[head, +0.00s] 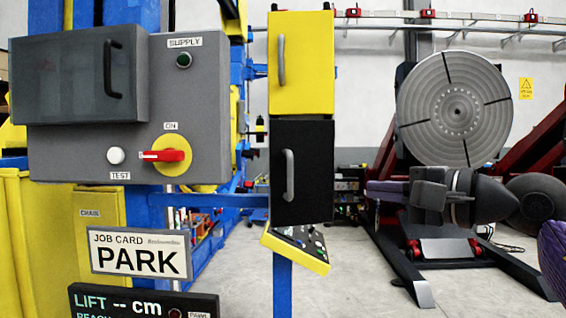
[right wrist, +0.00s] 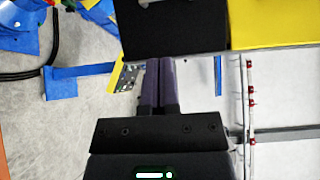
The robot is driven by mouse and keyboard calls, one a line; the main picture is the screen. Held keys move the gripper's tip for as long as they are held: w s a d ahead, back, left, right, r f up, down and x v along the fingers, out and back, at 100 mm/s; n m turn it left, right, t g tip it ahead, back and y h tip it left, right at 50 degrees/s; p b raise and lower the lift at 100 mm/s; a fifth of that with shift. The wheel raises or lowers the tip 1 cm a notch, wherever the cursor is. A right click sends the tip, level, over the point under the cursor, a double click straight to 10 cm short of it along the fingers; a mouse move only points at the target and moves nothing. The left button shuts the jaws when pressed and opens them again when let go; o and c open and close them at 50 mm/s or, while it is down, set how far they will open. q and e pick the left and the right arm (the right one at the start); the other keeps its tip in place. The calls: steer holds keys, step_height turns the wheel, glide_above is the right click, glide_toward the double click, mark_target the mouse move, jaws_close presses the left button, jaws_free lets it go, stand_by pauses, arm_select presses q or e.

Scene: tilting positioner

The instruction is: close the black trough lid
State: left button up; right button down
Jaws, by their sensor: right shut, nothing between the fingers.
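The black lid (head: 302,160) is an upright black panel with a grey bar handle (head: 289,175), directly below a yellow panel (head: 305,60) with a similar handle. My left gripper is not in view.
A yellow-edged button panel (head: 300,245) slants below the black lid. A grey switch box (head: 220,110) with a red-handled switch (head: 165,156) stands at left, above a PARK card (head: 138,258). A round positioner table (head: 455,108) stands behind at right. Open floor shows between.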

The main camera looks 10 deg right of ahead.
mark_target(305, 177)
steer(key=shift+n+y, duration=0.4)
steer(key=shift+n, duration=0.1)
steer(key=p+x, duration=0.2)
steer(key=x, duration=0.2)
steer(key=p+x, duration=0.2)
steer(key=x, duration=0.2)
steer(key=r+p+x, duration=0.1)
steer(key=p+x, duration=0.2)
steer(key=x, duration=0.1)
steer(key=shift+a, duration=0.6)
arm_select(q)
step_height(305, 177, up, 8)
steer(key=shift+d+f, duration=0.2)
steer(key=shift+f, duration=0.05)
